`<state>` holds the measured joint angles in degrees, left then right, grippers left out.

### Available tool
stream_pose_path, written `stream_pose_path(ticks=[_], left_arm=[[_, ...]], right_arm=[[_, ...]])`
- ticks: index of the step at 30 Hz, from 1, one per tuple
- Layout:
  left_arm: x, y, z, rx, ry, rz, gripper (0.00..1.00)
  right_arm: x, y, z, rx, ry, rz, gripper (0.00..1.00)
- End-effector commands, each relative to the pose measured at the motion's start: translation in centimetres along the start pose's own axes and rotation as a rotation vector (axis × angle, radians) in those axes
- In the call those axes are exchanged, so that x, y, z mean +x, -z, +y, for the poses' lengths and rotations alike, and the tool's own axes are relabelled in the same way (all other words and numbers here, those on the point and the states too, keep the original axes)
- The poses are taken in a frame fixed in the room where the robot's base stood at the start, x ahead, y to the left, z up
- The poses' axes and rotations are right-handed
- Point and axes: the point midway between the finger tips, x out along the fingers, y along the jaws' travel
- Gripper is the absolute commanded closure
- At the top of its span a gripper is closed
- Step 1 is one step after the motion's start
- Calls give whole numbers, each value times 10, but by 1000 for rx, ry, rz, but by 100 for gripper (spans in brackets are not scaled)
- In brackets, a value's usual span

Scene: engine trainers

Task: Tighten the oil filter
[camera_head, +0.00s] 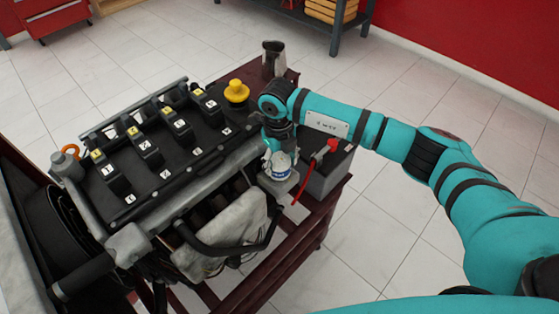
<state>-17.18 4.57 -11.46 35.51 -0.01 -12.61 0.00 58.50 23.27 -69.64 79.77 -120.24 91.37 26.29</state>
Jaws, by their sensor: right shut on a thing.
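The oil filter (281,168) is a small white canister with a blue band, at the right end of the engine (165,135). My right gripper (279,150) comes down over it from above and is shut on it. The gripper and wrist hide the filter's top, and I cannot tell how tightly it is seated. My left gripper is not in view.
A dark red stand (315,222) carries the engine. A grey box with a red clamp (331,145) and red cable stands close right of the filter. A yellow cap (236,91) and a metal jug (273,58) are behind. Tiled floor at right is clear.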

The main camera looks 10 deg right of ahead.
Motion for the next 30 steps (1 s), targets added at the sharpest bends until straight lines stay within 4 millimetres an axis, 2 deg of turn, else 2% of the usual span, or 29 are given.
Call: stream_pose_path(ticks=[14, 15, 17, 26, 30], left_arm=[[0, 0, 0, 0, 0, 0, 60], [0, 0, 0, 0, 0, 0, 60], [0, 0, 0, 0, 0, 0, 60], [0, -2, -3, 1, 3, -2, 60], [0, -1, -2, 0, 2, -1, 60]], right_arm=[[-1, -1, 0, 22, 1, -2, 76], [-1, -1, 0, 22, 1, -2, 42], [-1, -1, 0, 22, 1, -2, 34], [-2, 0, 0, 20, 0, -1, 32], [-14, -1, 0, 18, 1, -3, 32]])
